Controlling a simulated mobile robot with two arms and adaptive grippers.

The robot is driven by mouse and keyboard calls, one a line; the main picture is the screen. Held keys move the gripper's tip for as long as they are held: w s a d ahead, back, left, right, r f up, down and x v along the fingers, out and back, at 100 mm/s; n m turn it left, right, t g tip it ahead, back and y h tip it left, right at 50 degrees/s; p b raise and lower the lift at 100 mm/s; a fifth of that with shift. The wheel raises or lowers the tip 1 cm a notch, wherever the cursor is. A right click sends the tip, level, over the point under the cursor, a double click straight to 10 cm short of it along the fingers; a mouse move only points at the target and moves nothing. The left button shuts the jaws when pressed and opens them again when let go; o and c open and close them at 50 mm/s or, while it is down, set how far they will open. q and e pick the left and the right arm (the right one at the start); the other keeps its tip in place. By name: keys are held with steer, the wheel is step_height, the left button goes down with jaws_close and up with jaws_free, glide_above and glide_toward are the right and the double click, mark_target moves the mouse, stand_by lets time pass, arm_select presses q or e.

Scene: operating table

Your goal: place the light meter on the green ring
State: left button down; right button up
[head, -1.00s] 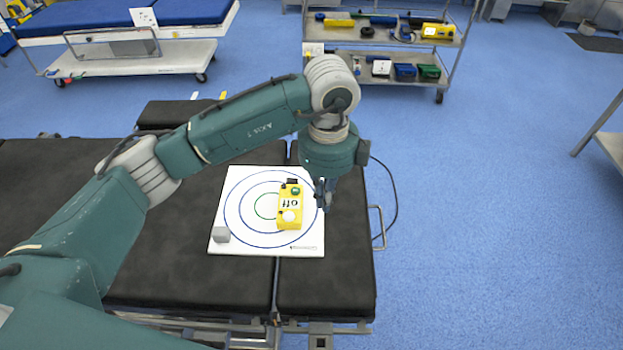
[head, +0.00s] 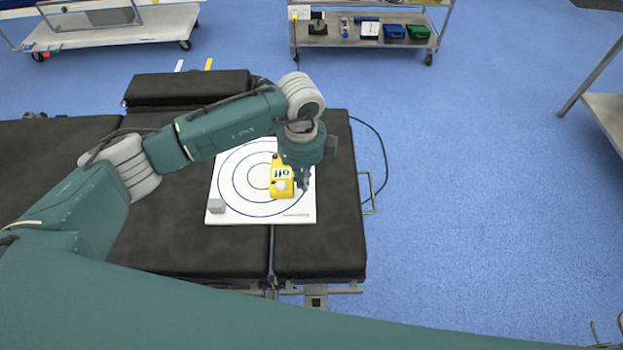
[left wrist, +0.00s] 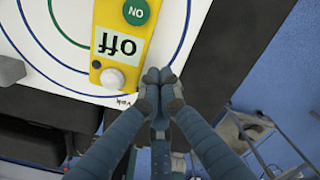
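The light meter (head: 281,187) is a yellow box with an "off" label, a green button and a white dome. It lies on the white ring board, over the right part of the blue rings. Its left edge is at the right side of the small green ring (head: 248,177). It also shows in the left wrist view (left wrist: 104,52), ahead and left of the fingertips. My left gripper (head: 304,186) points down just right of the meter, apart from it. In the left wrist view its fingertips (left wrist: 158,76) are together with nothing between them. My right gripper is not visible.
The white board (head: 226,216) lies on the black operating table (head: 320,248). A small grey block (head: 216,206) sits at its front left corner. A cart (head: 365,40) with several items stands behind. Blue floor is clear right of the table.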

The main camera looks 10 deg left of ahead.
mark_target(280, 166)
arm_select(q)
steer(key=shift+w+a, duration=0.15)
steer(key=shift+a, duration=0.1)
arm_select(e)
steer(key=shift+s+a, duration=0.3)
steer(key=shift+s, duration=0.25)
arm_select(q)
steer(key=w+a, duration=0.1)
steer(key=a, duration=0.1)
steer(key=w+a+b, duration=0.1)
steer(key=a, duration=0.1)
steer(key=w+a+b, duration=0.1)
steer(key=a, duration=0.1)
steer(key=shift+w+f, duration=0.15)
steer(key=shift+w, duration=0.05)
steer(key=shift+w+a, duration=0.1)
steer(key=shift+a, duration=0.1)
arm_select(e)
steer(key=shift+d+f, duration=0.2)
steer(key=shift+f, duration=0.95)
arm_select(q)
steer(key=shift+d, duration=0.1)
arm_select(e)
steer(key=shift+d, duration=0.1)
